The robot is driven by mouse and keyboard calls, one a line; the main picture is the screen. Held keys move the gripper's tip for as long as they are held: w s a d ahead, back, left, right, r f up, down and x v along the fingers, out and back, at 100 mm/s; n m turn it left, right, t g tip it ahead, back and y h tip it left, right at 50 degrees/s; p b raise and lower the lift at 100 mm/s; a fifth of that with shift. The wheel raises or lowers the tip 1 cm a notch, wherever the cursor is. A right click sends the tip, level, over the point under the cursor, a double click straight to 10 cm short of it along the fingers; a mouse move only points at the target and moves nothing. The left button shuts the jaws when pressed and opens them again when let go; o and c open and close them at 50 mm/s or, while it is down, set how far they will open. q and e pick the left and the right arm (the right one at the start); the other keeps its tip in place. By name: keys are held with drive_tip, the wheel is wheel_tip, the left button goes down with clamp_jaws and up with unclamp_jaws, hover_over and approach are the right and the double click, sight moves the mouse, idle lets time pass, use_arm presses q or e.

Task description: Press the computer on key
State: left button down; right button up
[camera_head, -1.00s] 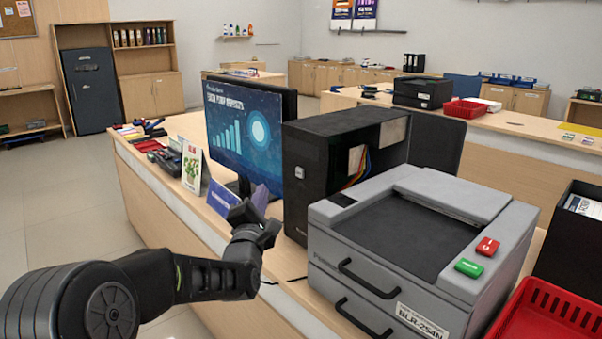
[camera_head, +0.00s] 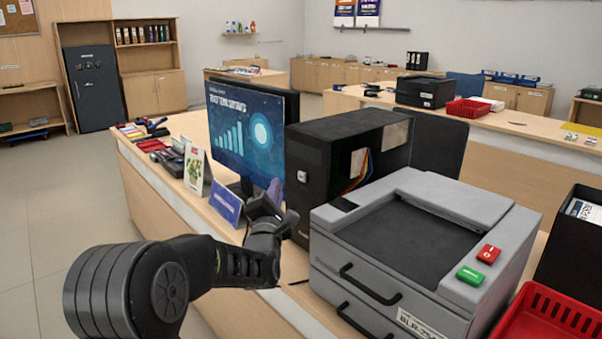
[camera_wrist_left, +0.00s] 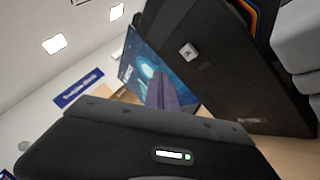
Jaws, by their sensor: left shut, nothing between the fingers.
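The computer (camera_head: 335,155) is a black tower with an open side showing coloured wires, standing on the counter between the monitor and a grey machine. Its key, a small light square button (camera_head: 301,176), is on the front face. The key also shows in the left wrist view (camera_wrist_left: 188,51) on the dark front panel. My left gripper (camera_head: 270,197) is shut and empty, in front of the tower, below and left of the key and apart from it. In the left wrist view its fingers (camera_wrist_left: 170,95) point up toward the panel. My right gripper is not in view.
A monitor (camera_head: 245,135) stands left of the tower. A grey machine (camera_head: 400,250) with green and red buttons stands close on the right. A small blue sign (camera_head: 227,204) and a plant card (camera_head: 194,170) stand left of my gripper. A red basket (camera_head: 550,318) is at lower right.

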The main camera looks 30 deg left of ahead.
sight(302, 176)
use_arm(q)
drive_tip(key=shift+w+d+b, duration=0.2)
drive_tip(key=shift+w, duration=0.5)
drive_tip(key=shift+w+d+b, duration=0.15)
drive_tip(key=shift+w+d, duration=0.1)
drive_tip(key=shift+w, duration=0.5)
drive_tip(key=shift+w+d+b, duration=0.2)
drive_tip(key=shift+w, duration=0.5)
idle(0.4)
drive_tip(key=shift+w+d+b, duration=0.15)
drive_tip(key=shift+w+b, duration=0.2)
drive_tip(key=shift+b, duration=0.35)
